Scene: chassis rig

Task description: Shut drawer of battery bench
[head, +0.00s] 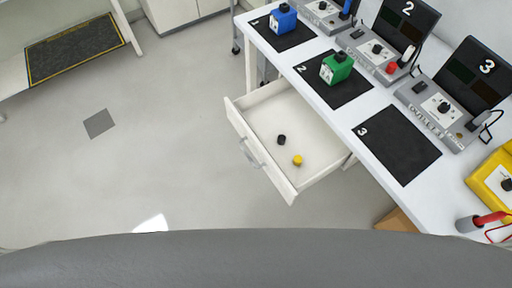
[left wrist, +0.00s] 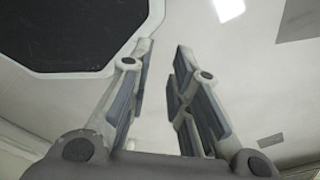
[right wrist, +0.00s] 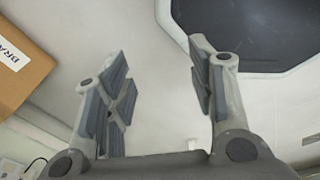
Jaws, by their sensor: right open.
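The white bench (head: 305,62) runs along the right of the head view. Its drawer (head: 262,170) is pulled out to the left and stands open, with a grey handle (head: 250,153) on its front. A black knob-like piece (head: 281,140) and a yellow one (head: 297,160) lie inside. My left gripper (left wrist: 160,58) is open and empty over the floor in the left wrist view. My right gripper (right wrist: 157,58) is open and empty in the right wrist view. Neither gripper shows in the head view, and neither wrist view shows the drawer.
On the bench, a blue battery (head: 283,19) and a green battery (head: 336,68) stand on black mats; mat 3 (head: 397,144) is bare. A cardboard box (right wrist: 19,65) is at left in the right wrist view. The floor (head: 170,130) left of the drawer is clear.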

